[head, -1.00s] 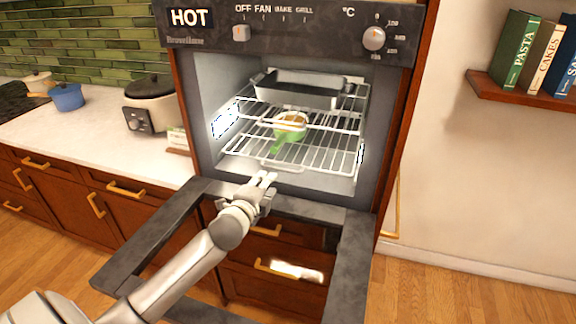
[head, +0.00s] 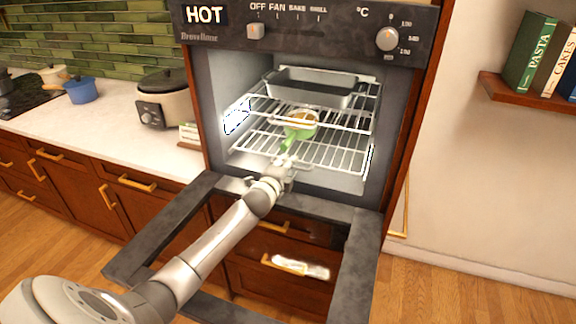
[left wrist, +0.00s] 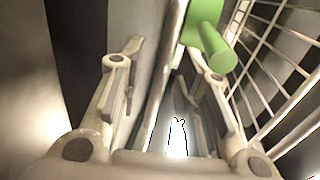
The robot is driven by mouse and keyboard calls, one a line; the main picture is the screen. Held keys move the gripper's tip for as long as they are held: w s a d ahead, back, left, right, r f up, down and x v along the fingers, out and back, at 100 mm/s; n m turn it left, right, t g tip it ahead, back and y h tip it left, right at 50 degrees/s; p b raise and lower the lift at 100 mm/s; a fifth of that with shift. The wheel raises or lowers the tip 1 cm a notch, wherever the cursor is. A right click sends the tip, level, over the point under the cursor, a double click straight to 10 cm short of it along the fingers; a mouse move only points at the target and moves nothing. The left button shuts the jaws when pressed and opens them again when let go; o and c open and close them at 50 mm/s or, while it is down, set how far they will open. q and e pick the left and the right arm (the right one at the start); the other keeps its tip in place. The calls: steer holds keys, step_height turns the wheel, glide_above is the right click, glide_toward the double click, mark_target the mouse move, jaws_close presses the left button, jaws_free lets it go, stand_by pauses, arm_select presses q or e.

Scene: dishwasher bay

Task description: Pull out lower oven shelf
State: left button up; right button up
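The lower oven shelf (head: 340,158) is a white wire rack low in the open oven. A green-handled pan (head: 290,141) rests on it, its handle towards the front. My left gripper (head: 283,163) is at the shelf's front edge. In the left wrist view, my left gripper (left wrist: 165,52) is open, its two fingers apart on either side of a pale front bar (left wrist: 162,85) of the shelf. The green handle (left wrist: 210,40) shows close to the right finger. Contact with the bar cannot be told. My right gripper is in neither view.
The oven door (head: 362,255) is folded down below my left arm. An upper rack (head: 340,122) holds a grey baking tin (head: 315,88). A counter with a slow cooker (head: 168,98) stands left; a wall shelf with books (head: 528,52) is right. Floor is clear at right.

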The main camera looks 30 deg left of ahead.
arm_select(q)
steer(key=shift+w+f, duration=0.15)
steer(key=shift+w, duration=0.25)
jaws_close()
